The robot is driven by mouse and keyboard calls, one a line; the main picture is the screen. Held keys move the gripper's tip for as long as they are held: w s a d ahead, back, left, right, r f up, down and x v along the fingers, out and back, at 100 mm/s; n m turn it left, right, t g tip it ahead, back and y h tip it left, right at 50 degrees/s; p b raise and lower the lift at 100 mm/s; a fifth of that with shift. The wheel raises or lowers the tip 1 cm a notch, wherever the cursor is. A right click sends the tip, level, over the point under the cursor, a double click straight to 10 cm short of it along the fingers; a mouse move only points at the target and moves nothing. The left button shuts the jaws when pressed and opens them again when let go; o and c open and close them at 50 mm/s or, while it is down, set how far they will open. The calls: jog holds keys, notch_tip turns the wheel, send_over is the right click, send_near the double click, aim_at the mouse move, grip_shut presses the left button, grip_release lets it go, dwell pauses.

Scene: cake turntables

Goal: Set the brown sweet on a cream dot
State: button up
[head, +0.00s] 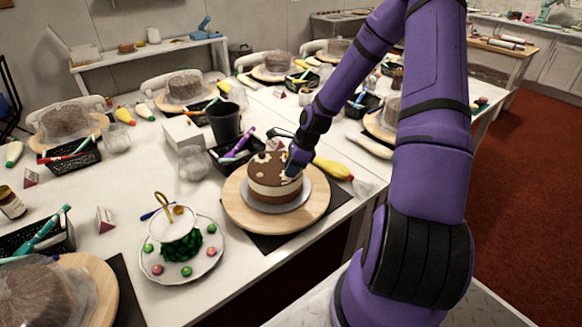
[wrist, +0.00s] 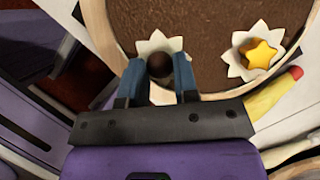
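The chocolate-topped cake (head: 262,188) stands upright on a grey board with several cream dots on top. In the wrist view a brown sweet (wrist: 160,64) is between the two blue fingertips of my gripper (wrist: 160,76), which close on its sides. It overlaps a pale, petal-edged cream dot (wrist: 148,45) near the cake's rim; whether it touches the cream I cannot tell. A second cream dot (wrist: 238,66) to the right bears a yellow star (wrist: 261,53). In the head view my gripper (head: 290,170) is at the cake's right edge and hides part of its top.
A round wooden turntable (head: 235,205) carries the cake. A white plate (head: 152,262) with red and green sweets and a small cup (head: 172,232) stands at front left. A dark tumbler (head: 223,122), a black basket and a yellow piping bag (head: 334,169) are close behind and beside the cake.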

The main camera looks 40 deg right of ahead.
jog(key=o, duration=0.4)
jog(key=shift+c, duration=0.2)
jog(key=shift+r, duration=0.1)
jog(key=v, duration=1.1)
jog(key=s+a+r+n+h, duration=0.35)
jog(key=a+r+n, duration=0.4)
jog(key=r, duration=0.35)
jog(key=s+a+r+n+t, duration=0.1)
jog(key=s+a+r+n, duration=0.4)
jog(key=s+r+n, duration=0.3)
jog(key=s+a+r+n+t, duration=0.2)
jog(key=s+a+r+n, duration=0.3)
jog(key=s+r+n, duration=0.4)
jog(key=shift+s, duration=1.8)
jog(key=shift+h, duration=0.25)
